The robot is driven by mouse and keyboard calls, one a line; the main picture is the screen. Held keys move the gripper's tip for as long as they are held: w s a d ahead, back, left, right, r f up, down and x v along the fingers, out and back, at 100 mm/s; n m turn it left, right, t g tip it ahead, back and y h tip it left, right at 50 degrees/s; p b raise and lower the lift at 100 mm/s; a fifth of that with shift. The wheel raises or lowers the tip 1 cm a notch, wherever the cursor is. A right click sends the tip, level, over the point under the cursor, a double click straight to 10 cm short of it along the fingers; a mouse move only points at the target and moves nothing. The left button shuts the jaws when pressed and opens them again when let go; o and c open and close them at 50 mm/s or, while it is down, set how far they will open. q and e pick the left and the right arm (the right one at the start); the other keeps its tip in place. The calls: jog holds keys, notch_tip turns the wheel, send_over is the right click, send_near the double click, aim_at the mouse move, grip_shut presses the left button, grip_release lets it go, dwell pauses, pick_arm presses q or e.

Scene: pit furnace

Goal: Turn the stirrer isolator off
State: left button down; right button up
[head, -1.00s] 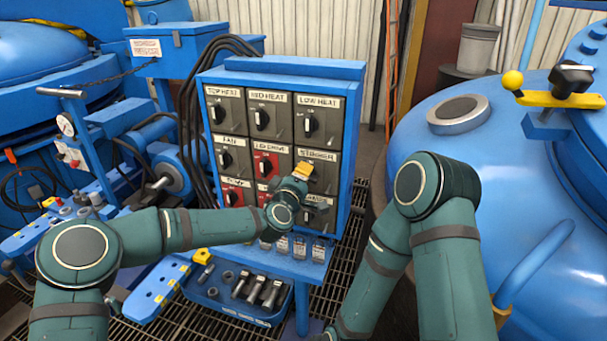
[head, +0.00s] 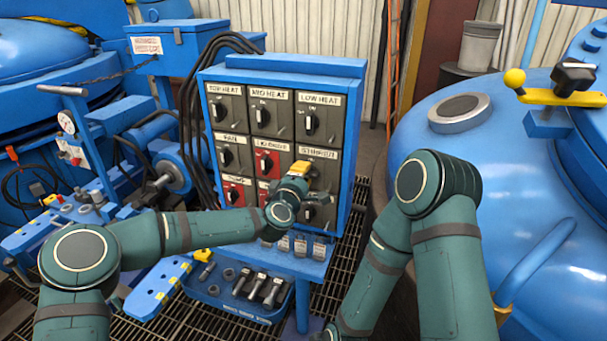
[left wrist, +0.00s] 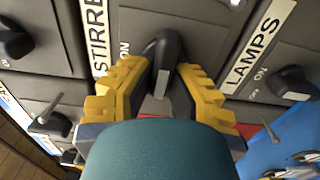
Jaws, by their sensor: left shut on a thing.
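The stirrer isolator (head: 318,154) is a grey switch box in the right column of the blue-framed panel, labelled STIRRER. In the left wrist view its black handle (left wrist: 166,58) stands between the yellow fingers of my left gripper (left wrist: 163,74), which is shut on it. The handle runs roughly up and down that picture, with the ON mark to its left. In the head view my left gripper (head: 299,171) is at the front of this box and hides the handle. My right arm (head: 420,240) hangs to the right of the panel; its gripper is not clearly visible.
The lamps isolator (left wrist: 290,84) is beside the stirrer one, and more switches, some red, fill the panel. A blue tray of tools (head: 232,305) lies below. A large blue vessel (head: 540,190) stands on the right. Black cables (head: 190,110) run down the panel's left side.

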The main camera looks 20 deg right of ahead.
pick_arm(q)
jog(key=shift+r, duration=0.1)
jog(key=c, duration=0.9)
grip_release()
jog(key=shift+c, duration=0.2)
jog(key=shift+s, duration=0.1)
jog(key=v, duration=1.2)
